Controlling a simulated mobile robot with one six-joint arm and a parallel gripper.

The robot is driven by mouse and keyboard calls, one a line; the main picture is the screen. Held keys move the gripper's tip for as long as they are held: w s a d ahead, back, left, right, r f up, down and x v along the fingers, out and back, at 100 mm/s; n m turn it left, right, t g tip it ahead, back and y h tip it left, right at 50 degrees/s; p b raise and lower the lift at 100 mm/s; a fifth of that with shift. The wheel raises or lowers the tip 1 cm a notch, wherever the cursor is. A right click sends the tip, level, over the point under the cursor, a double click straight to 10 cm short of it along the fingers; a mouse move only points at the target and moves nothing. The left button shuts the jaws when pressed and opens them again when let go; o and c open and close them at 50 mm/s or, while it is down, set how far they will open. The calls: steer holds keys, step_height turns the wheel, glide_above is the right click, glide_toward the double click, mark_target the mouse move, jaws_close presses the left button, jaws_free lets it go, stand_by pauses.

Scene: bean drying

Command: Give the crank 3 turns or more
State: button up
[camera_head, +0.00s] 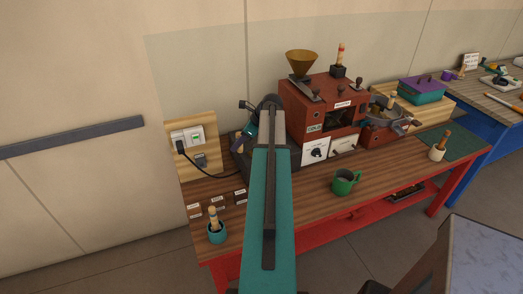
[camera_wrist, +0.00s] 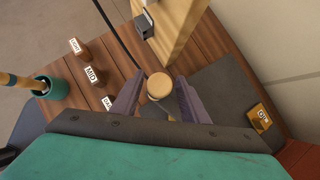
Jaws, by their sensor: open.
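In the wrist view a round, light wooden knob (camera_wrist: 159,85), seen end-on, sits between the two purple fingers of my gripper (camera_wrist: 160,80). It looks like the crank's handle. The fingers stand apart, one on each side, with a gap that shows beside the knob. A thin metal piece shows just below it; the rest of the crank is hidden. In the head view my teal arm reaches to the left side of the red-brown machine (camera_head: 297,112) and covers the crank area.
A wooden board with a switch and socket (camera_head: 187,138) stands at left, with a black cable. Small labelled blocks (camera_head: 217,203) and a teal cup (camera_head: 216,232) are at the bench's front left. A green mug (camera_head: 344,183) stands right of my arm.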

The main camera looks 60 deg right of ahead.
steer(key=p+v, duration=0.5)
steer(key=v, duration=0.2)
stand_by(0.9)
steer(key=shift+s, duration=0.15)
stand_by(0.4)
